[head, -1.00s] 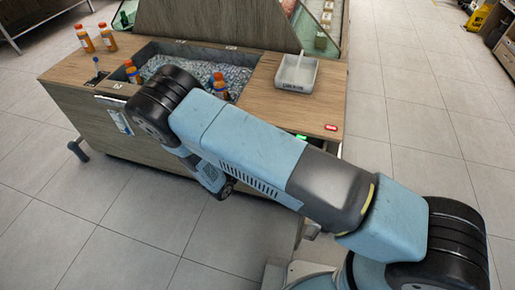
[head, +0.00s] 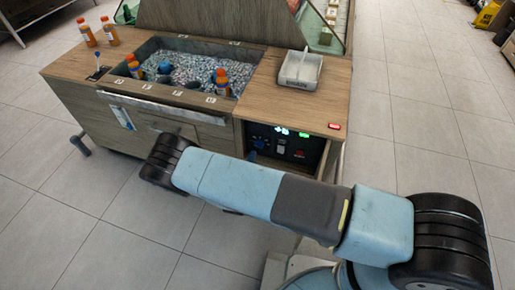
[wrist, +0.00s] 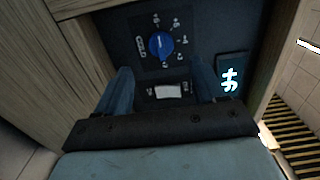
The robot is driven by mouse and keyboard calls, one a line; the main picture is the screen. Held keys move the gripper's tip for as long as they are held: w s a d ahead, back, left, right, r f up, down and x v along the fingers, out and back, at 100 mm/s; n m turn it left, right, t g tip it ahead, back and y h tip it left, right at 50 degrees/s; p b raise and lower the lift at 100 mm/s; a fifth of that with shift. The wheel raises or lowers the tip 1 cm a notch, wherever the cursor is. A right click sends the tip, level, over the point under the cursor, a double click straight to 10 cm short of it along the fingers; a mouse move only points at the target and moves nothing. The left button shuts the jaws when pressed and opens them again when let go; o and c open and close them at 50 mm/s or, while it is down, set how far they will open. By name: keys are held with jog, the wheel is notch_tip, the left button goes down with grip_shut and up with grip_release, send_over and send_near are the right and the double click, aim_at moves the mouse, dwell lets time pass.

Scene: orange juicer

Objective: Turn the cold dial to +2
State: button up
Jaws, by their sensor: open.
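The cold dial (wrist: 159,46) is a round blue knob on a dark panel in the wrist view. The word COLD is on its left, and a ring of plus-numbers curves around its top and right. Its exact setting is too small to read. My gripper (wrist: 162,68) is open and empty, with its two dark blue fingers apart, below and to either side of the dial. It does not appear to touch the dial. A lit display (wrist: 229,79) shows a plus sign and a digit, turned sideways. In the head view the panel (head: 285,148) is under the counter's right part.
A white rocker switch (wrist: 168,91) sits just below the dial, between my fingers. Wooden walls (wrist: 80,50) flank the recessed panel closely. On the counter are an ice bin (head: 190,65) with orange bottles and a white tray (head: 300,70). Free floor lies in front.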

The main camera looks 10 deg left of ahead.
aim_at(259, 144)
jog(key=w, duration=0.8)
jog(key=shift+d, duration=0.35)
jog(key=c, duration=1.1)
